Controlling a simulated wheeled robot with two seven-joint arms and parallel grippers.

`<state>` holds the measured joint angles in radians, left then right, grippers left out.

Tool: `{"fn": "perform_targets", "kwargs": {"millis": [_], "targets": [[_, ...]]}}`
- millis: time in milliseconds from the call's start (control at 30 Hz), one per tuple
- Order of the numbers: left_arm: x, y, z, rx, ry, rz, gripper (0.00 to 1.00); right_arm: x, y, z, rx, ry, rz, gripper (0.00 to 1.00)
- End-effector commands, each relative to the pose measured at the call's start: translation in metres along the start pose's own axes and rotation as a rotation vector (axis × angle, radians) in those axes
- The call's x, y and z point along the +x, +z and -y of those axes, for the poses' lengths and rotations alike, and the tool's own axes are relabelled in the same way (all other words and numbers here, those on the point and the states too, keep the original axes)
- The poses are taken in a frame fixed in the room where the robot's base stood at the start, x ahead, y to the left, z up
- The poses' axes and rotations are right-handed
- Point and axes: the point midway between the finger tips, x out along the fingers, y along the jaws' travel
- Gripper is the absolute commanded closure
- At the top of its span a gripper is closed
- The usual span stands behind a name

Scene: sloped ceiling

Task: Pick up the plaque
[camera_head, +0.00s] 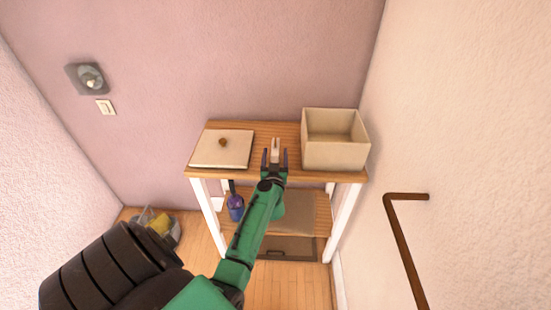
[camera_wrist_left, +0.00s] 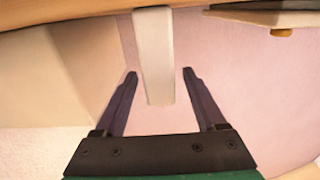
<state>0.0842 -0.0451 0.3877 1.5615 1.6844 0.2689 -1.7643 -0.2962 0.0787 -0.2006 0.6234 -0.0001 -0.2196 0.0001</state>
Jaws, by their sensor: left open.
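A pale, narrow slab, which looks like the plaque (camera_head: 275,146), stands at the middle of the wooden table top (camera_head: 272,129). In the left wrist view the plaque (camera_wrist_left: 154,50) shows as a plain beige bar reaching down from the table edge. My right gripper is not in view.
A beige open box (camera_head: 337,154) stands right of the plaque. A flat white lid with a brown knob (camera_head: 222,150) lies to the left. A lower shelf (camera_head: 310,205) holds a blue container (camera_head: 236,208). A brown rail (camera_head: 405,250) is on the right wall.

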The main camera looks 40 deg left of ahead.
Motion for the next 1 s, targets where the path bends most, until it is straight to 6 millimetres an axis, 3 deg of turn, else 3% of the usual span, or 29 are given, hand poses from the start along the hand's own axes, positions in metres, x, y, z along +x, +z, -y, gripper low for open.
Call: {"fn": "perform_targets", "kwargs": {"millis": [133,367,500,567,1000], "targets": [[0.026,0.002,0.001,0.000,0.001,-0.002,0.28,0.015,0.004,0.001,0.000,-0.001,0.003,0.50],[0.029,-0.001,0.001,0.001,0.001,0.000,0.28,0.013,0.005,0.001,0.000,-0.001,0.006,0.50],[0.029,-0.001,0.000,0.001,0.001,0.000,0.81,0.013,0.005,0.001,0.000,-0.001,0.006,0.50],[0.028,-0.001,0.000,0.001,0.001,0.000,1.00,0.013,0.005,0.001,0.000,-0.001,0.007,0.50],[0.029,-0.009,0.000,0.000,0.002,-0.003,1.00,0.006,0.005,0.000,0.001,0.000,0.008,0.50]]}}
